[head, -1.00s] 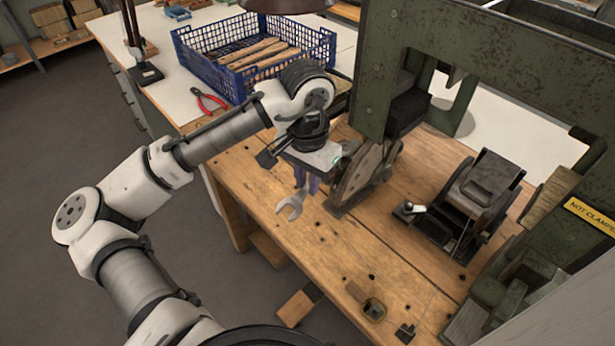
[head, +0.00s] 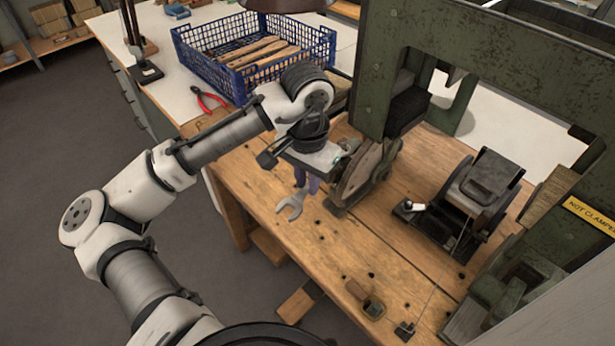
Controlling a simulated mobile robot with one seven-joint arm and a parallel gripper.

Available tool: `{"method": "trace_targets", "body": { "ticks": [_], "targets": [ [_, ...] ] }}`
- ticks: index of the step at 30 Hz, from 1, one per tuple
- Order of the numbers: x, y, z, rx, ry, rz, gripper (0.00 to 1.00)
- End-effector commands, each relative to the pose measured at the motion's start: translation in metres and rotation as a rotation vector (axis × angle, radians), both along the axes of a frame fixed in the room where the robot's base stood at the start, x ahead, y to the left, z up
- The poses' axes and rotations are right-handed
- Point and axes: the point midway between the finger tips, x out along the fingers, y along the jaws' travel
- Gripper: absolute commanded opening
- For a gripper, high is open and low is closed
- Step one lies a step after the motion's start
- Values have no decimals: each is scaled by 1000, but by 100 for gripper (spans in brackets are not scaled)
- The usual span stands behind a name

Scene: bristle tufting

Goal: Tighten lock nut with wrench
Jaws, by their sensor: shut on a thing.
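My gripper (head: 308,182) points down over the wooden bench, left of the middle. It is shut on a grey open-ended wrench (head: 291,206), whose open jaw sticks out below and to the left of the fingers. The wrench appears to be above the bench top, close to a dark metal fixture with a rounded plate (head: 362,178). The fingers are partly hidden by my wrist. I cannot make out a lock nut for certain. A black machine unit (head: 480,192) with a small light-coloured knob (head: 409,206) stands on the bench to the right.
A large green machine frame (head: 378,60) rises behind the fixture and spans to the right. A blue crate (head: 250,85) with wooden pieces and red pliers (head: 209,99) are on the white table behind. Small parts (head: 373,308) lie at the bench's front.

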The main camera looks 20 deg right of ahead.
Motion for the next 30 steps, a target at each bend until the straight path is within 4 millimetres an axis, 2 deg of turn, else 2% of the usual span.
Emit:
{"method": "trace_targets", "body": {
  "ticks": [30],
  "targets": [
    [0, 0, -7, 0, -1, 0, 0]
  ]
}}
